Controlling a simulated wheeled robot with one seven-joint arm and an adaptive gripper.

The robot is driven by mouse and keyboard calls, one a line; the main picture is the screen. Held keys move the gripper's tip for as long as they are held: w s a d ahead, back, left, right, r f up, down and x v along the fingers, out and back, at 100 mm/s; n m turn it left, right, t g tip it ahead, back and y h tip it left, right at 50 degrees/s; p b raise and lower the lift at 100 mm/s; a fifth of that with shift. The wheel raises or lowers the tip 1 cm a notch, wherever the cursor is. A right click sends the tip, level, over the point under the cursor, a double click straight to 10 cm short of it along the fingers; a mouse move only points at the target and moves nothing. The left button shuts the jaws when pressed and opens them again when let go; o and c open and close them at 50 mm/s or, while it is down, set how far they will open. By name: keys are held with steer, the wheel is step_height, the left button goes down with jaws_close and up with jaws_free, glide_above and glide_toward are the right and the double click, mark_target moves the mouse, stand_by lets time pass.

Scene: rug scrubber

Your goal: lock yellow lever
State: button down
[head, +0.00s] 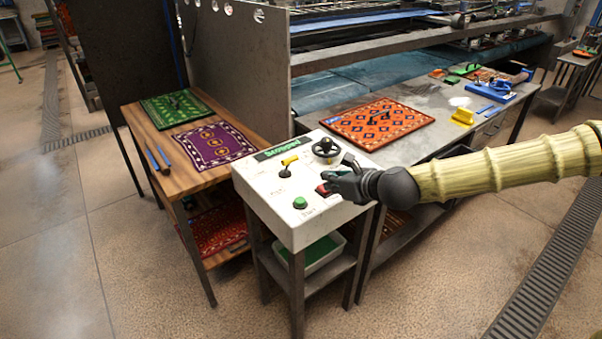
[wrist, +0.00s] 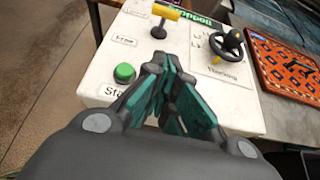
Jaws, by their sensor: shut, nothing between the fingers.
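The yellow lever (head: 289,161) is a yellow T-shaped handle on a dark stem, at the back left of the white control box (head: 300,230). In the wrist view the lever (wrist: 165,12) stands near the top edge, beyond and a little left of my fingers. My gripper (head: 328,182) is over the right part of the box top, to the right of the lever and apart from it. In the wrist view my gripper (wrist: 168,70) shows its dark and teal fingers closed together and empty. They hide part of the box top, including most of a red control.
A green button (head: 300,203) sits at the box's front left. A black handwheel (head: 326,148) stands at the back right, close to my gripper. A wooden table with small rugs (head: 214,145) is at left. A metal bench with an orange rug (head: 378,123) is behind.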

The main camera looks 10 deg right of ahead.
stand_by(0.3)
steer(key=p, duration=0.2)
glide_toward(287, 166)
steer(key=f, duration=0.1)
steer(key=d+f, duration=0.1)
steer(key=s+f, duration=0.1)
steer(key=shift+d+f, duration=0.25)
steer(key=shift+d, duration=0.05)
steer(key=w, duration=0.1)
steer(key=w+a+p, duration=0.1)
steer(key=shift+w+a+r, duration=0.15)
steer(key=shift+w, duration=0.1)
steer(key=shift+w+a+r+p, duration=0.15)
steer(key=shift+w+a+p, duration=0.2)
steer(key=shift+w, duration=0.4)
steer(key=shift+r, duration=0.15)
steer(key=shift+r+p, duration=0.15)
steer(key=shift+p, duration=0.3)
steer(key=shift+w+a+p, duration=0.1)
steer(key=shift+p, duration=0.2)
